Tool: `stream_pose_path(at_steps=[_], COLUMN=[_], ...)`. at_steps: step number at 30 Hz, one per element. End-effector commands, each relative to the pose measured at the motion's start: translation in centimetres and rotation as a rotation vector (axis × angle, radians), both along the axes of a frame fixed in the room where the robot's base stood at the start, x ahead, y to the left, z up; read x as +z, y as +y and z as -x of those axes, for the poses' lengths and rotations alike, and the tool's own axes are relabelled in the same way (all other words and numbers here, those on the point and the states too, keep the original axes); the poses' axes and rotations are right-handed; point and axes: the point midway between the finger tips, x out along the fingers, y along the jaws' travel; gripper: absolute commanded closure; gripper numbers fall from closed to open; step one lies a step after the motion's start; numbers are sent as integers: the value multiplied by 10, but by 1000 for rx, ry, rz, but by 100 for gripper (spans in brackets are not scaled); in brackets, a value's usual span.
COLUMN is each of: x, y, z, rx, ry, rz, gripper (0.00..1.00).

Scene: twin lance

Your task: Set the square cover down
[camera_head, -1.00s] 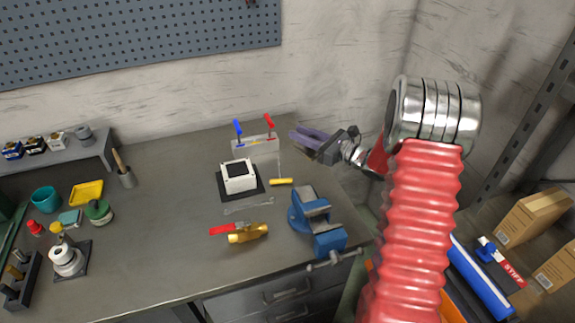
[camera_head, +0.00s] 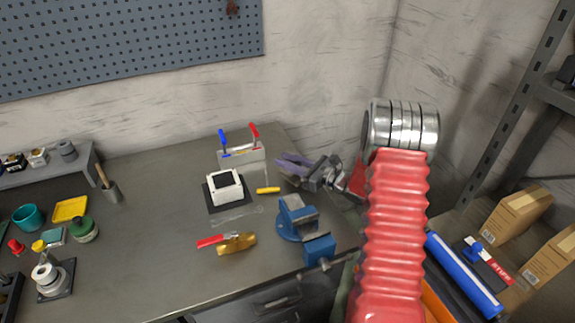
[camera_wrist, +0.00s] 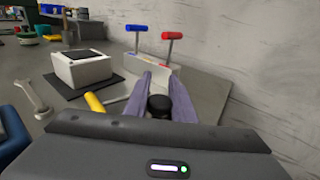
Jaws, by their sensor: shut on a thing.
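My gripper (camera_head: 284,163) is at the right back of the bench, right of the white box. In the wrist view its purple fingers (camera_wrist: 161,84) are shut on a black round knob (camera_wrist: 158,106). I take the knob as part of the square cover, but the cover's plate cannot be made out clearly. The white square box (camera_head: 225,186) has a dark top face and sits on a black mat (camera_head: 215,207). It also shows in the wrist view (camera_wrist: 83,72), left of and beyond the fingers.
A grey stand (camera_head: 242,158) with blue and red T-handles is behind the box, close to my gripper. A yellow handle (camera_head: 268,190) and blue vise (camera_head: 298,220) lie nearby. A red-handled brass tool (camera_head: 236,243) is in front.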

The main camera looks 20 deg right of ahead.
Motion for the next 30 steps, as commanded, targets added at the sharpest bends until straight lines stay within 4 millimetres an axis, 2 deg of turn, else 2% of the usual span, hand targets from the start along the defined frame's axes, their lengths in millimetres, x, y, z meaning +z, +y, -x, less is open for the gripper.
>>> stream_pose_path(at_steps=[4, 30], x=[-13, -25], y=[-1, -1], z=[0, 0], rx=[-1, -1], ry=[-3, -4], rz=[1, 0], gripper=[100, 100])
